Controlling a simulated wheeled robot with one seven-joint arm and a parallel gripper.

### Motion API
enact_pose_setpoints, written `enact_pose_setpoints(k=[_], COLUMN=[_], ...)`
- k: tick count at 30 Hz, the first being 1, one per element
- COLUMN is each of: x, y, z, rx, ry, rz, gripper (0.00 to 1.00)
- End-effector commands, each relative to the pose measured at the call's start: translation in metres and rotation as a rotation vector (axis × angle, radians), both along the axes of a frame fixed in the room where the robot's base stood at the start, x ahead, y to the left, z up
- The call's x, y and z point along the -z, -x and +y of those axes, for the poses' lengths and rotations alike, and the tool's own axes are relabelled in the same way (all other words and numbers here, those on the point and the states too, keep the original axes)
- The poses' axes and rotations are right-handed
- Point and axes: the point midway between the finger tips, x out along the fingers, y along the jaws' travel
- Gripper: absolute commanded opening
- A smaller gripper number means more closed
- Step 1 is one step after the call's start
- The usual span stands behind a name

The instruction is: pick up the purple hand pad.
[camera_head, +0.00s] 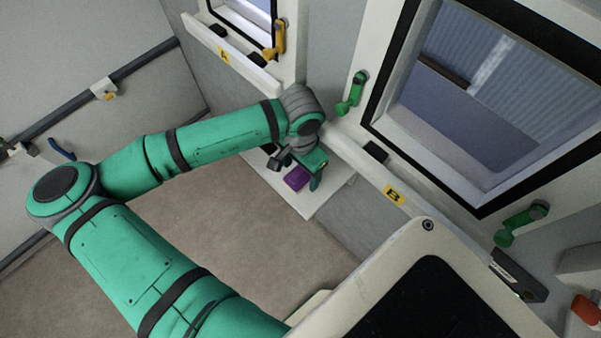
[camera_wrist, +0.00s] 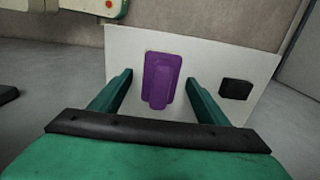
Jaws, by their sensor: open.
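The purple hand pad (camera_wrist: 160,82) lies on a white board (camera_wrist: 120,50) in the wrist view, with a raised grip along its middle. It also shows in the head view (camera_head: 297,178), beside my gripper and partly covered by it. My gripper (camera_wrist: 160,88) is open, with one green finger on each side of the pad in the picture. The fingers look apart from the pad, and nothing is held. I cannot tell how far the fingertips are above the board.
A small black block (camera_wrist: 236,89) lies on the board, right of the right finger. The wall with window B (camera_head: 495,95) and its green handle (camera_head: 351,94) rises close beside my gripper. The brown floor (camera_head: 225,225) is clear.

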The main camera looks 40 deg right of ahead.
Motion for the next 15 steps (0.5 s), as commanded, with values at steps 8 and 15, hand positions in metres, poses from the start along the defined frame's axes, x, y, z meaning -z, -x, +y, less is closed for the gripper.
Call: enact_pose_setpoints(k=[8,15], x=[0.0016,0.0013], y=[-0.0002,-0.0002], z=[-0.0001,-0.0001], rx=[0.0,0.0], ry=[0.0,0.0], rz=[-0.001,-0.001], gripper=[0.62,0.18])
